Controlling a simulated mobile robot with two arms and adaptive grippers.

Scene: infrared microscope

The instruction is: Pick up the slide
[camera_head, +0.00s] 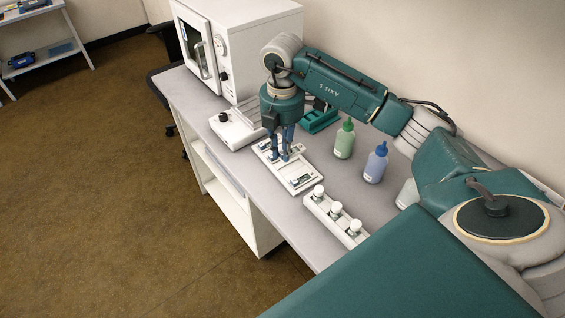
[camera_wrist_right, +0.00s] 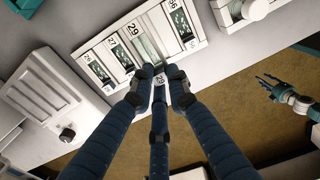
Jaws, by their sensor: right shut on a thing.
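The white slide tray (camera_head: 303,187) lies on the bench, and it also shows in the right wrist view (camera_wrist_right: 92,42). It has several numbered slots with patterned slides. My right gripper (camera_head: 284,157) points down over the tray's left part. In the right wrist view my right gripper (camera_wrist_right: 157,72) is shut on a slide (camera_wrist_right: 158,79) with a printed number label, at the tray's edge by the slot marked 29. The fingers hide part of it, and I cannot tell whether it still touches the tray. My left gripper (camera_wrist_right: 271,86) shows in the right wrist view, fingers spread, apart from the tray.
A white instrument (camera_head: 238,45) stands behind, with a white unit with a knob (camera_head: 236,128) in front of it. A green bottle (camera_head: 344,141) and a blue bottle (camera_head: 376,164) stand right of the tray. A rack with white-capped vials (camera_head: 333,222) is near the front edge.

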